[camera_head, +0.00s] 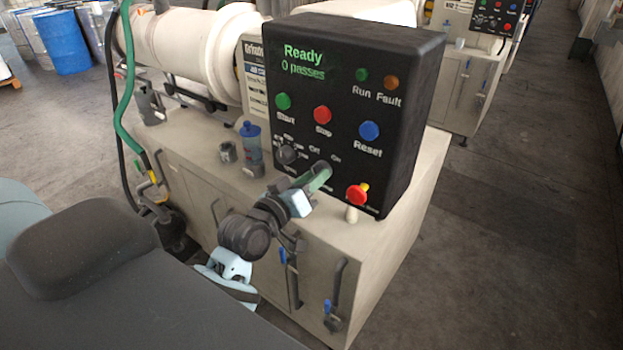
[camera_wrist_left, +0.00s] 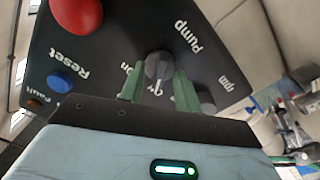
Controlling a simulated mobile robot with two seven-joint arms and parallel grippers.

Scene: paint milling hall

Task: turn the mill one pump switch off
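The mill's black control panel (camera_head: 345,100) shows "Ready, 0 passes" in green. The round dark pump switch (camera_wrist_left: 158,68), with its "Pump" label above, sits between the two green fingers of my left gripper (camera_wrist_left: 158,90) in the left wrist view. One finger is close on each side; whether they touch it I cannot tell. In the head view my left gripper (camera_head: 319,178) reaches the panel's lower part and hides the pump switch. An "On" label shows beside the switch; its exact setting is unclear. My right gripper is not in view.
Close by on the panel are a dark selector knob (camera_head: 287,153), a red-and-yellow emergency stop (camera_head: 357,194), and the start (camera_head: 283,101), stop (camera_head: 322,115) and reset (camera_head: 369,131) buttons. A dark knob (camera_wrist_left: 207,101) labelled "rpm" is beside the right finger.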

